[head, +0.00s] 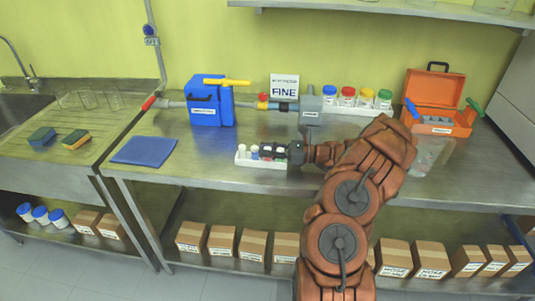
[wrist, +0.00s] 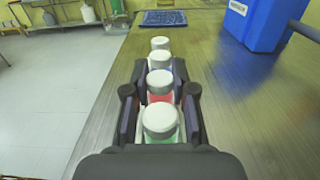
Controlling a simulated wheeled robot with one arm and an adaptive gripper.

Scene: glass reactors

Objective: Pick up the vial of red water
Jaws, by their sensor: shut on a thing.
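The vial of red water (wrist: 160,97) has a white cap and sits between my gripper's two dark fingers in the wrist view. My gripper (wrist: 160,80) is shut on it, with one finger pad on each side. A green vial with a white cap (wrist: 160,124) is nearer the wrist camera, and more white-capped vials (wrist: 160,44) line up beyond the red one. In the head view my gripper (head: 282,153) is at the right part of the white vial rack (head: 250,163) on the steel bench. The fingers hide part of the vials there.
A blue box (head: 203,105) with a yellow handle stands behind left, and a blue mat (head: 144,151) lies at the left. Behind are a row of jars with coloured lids (head: 347,97) and an orange toolbox (head: 440,100). The bench front is mostly clear.

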